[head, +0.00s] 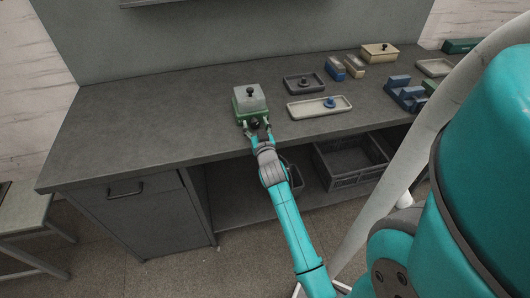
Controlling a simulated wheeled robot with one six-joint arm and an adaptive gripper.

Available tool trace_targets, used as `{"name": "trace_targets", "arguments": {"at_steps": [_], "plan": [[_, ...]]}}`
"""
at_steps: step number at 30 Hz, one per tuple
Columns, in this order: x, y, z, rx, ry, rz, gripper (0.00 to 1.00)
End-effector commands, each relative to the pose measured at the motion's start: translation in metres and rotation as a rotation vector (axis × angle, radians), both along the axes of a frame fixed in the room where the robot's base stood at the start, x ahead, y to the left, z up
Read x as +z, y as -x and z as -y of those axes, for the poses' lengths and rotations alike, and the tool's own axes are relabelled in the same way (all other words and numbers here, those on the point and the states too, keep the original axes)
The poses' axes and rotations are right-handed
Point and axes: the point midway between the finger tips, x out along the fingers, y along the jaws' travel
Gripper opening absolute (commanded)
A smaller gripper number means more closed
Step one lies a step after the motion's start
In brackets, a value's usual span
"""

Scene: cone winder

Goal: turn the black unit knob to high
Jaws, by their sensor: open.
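A small green unit (241,108) with a pale grey top stands near the front edge of the workbench. A black round knob (250,91) sits on its top. A second dark knob (254,122) shows low on its front face; its pointer and setting are too small to read. My gripper (257,127) is open at the unit's front, its fingers on either side of the front knob. I cannot tell whether the fingers touch it.
The grey workbench (150,120) is clear to the left of the unit. To the right stand a dark tray (290,89), a cream tray (304,111) with a blue knobbed piece (330,102), and blue blocks (398,82). A grey crate (350,178) is on the shelf below.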

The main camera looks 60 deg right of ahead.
Motion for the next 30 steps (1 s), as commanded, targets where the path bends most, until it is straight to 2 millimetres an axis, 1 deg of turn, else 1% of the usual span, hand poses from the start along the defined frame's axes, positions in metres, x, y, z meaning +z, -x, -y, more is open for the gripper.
{"name": "trace_targets", "arguments": {"at_steps": [8,12,27,30], "plan": [[0.0,-0.001,-0.001,0.0,0.185,-0.217,0.61],[-0.001,0.016,-0.021,0.001,0.182,-0.215,0.61],[-0.001,0.072,-0.086,0.001,0.18,-0.213,0.61],[-0.001,0.072,-0.086,0.0,0.12,-0.141,0.61]]}}
